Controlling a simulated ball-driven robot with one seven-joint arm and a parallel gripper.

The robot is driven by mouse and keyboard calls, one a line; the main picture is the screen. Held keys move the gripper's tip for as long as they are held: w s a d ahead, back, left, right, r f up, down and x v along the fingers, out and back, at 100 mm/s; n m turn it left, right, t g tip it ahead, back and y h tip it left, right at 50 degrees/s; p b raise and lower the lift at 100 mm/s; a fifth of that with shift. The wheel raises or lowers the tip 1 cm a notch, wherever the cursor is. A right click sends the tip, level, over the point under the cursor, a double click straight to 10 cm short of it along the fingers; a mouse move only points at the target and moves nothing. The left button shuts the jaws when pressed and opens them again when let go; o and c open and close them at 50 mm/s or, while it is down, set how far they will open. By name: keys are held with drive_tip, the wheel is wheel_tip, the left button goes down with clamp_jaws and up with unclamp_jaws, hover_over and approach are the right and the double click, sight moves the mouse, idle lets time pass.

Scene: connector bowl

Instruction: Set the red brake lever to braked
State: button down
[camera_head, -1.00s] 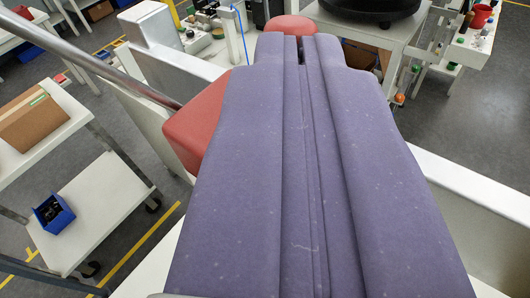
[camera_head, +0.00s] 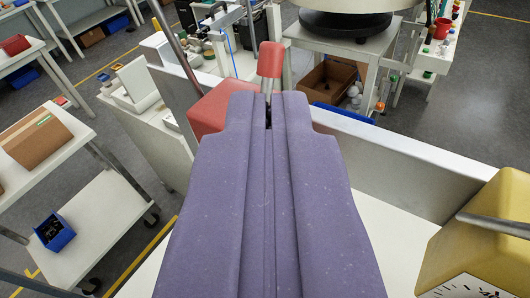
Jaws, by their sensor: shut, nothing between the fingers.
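My gripper (camera_head: 267,112), purple, fills the lower middle and points away from me; its fingers are shut and empty. Just beyond the fingertips stands a red knob (camera_head: 270,58) on a short metal shaft, which goes down behind the fingers. A red block (camera_head: 209,113) sits just left of the fingertips, partly hidden by my gripper. A metal rod (camera_head: 176,50) slopes from the top left down to this block. Whether the knob's shaft joins the red block is hidden. I cannot tell the lever's setting, and I see no braked mark.
A yellow block (camera_head: 478,225) with a marked dial and a metal rod stands close on the right. A pale wall (camera_head: 400,155) runs behind the white surface. At left are a shelf cart with a cardboard box (camera_head: 42,138) and a blue bin (camera_head: 54,232).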

drive_tip(key=v, duration=0.2)
drive_tip(key=r+v, duration=0.1)
drive_tip(key=v, duration=0.1)
drive_tip(key=shift+s, duration=0.3)
drive_tip(key=s+a+r+n+b, duration=0.1)
drive_tip(key=s+a+r+b, duration=0.1)
drive_tip(key=a+r+b, duration=0.95)
drive_tip(key=s+a+r+n+y+b, duration=0.2)
drive_tip(key=s+a+r+y, duration=0.1)
drive_tip(key=s+a+r, duration=0.5)
drive_tip(key=s+r, duration=0.2)
drive_tip(key=s, duration=0.2)
drive_tip(key=shift+r+b, duration=0.25)
drive_tip(key=shift+b, duration=0.15)
drive_tip(key=shift+w+d, duration=0.1)
